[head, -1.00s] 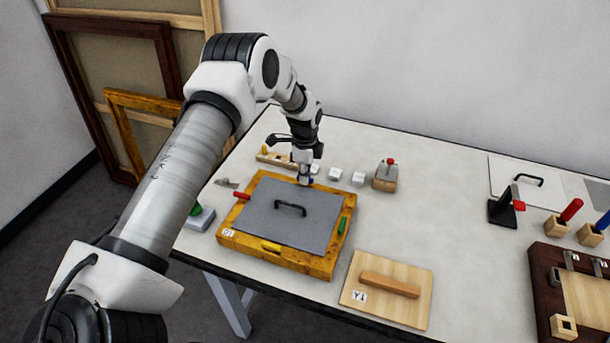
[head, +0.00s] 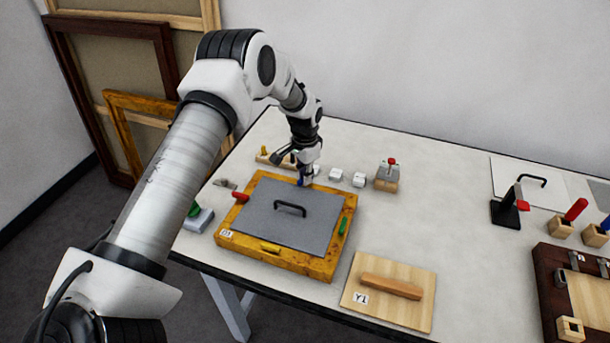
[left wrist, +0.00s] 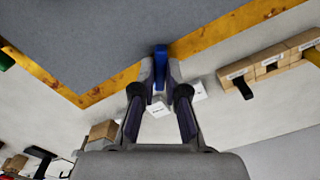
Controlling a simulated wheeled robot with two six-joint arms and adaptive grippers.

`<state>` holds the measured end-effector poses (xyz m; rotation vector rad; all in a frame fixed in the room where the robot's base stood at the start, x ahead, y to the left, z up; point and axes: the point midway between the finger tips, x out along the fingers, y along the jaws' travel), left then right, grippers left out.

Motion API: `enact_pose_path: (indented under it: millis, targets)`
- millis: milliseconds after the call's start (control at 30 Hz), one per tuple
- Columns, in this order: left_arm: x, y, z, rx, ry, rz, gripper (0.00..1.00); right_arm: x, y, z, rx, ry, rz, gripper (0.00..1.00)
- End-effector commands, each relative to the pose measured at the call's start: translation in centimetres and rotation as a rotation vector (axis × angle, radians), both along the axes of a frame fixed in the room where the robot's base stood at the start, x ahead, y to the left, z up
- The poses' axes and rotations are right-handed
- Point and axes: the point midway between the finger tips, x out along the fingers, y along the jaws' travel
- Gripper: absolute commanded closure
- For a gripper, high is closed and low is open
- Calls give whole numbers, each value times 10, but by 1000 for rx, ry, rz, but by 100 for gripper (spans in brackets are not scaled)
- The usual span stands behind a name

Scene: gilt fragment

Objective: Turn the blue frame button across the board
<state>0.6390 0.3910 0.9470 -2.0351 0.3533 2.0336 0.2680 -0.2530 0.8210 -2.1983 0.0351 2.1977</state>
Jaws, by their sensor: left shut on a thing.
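The gilt frame (head: 285,262) lies on the table with a grey board (head: 265,222) in it. The blue button (head: 301,183) is at the frame's back edge. My left gripper (head: 304,178) is shut on it from above. In the left wrist view the blue button (left wrist: 160,62) stands between the fingertips (left wrist: 160,80), pointing crosswise over the frame strip; its tip is at the board's edge. The red button (head: 241,197) lies across the left side. The yellow button (head: 270,246) and green button (head: 342,226) lie along their sides. My right gripper is out of view.
A black handle (head: 290,207) stands up from the board. White blocks (head: 336,174) and a small wooden rack (head: 266,157) are close behind the frame. A wooden panel with a handle (head: 390,286) lies at front right.

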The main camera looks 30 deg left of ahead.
Motion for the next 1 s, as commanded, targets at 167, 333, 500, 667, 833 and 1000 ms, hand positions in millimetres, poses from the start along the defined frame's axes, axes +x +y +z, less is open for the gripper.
enact_pose_path:
  millis: [167,333,500,667,833,1000]
  targets:
    - [-1,0,-2,-1,3,164,100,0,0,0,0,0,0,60]
    - [-1,0,-2,-1,4,315,100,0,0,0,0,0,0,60]
    - [-1,0,-2,0,4,439,100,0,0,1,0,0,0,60]
    - [-2,0,-2,0,5,523,100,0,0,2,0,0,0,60]
    - [-2,-1,-2,0,5,574,100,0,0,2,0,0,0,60]
    - [-2,0,-2,0,5,595,100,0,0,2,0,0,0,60]
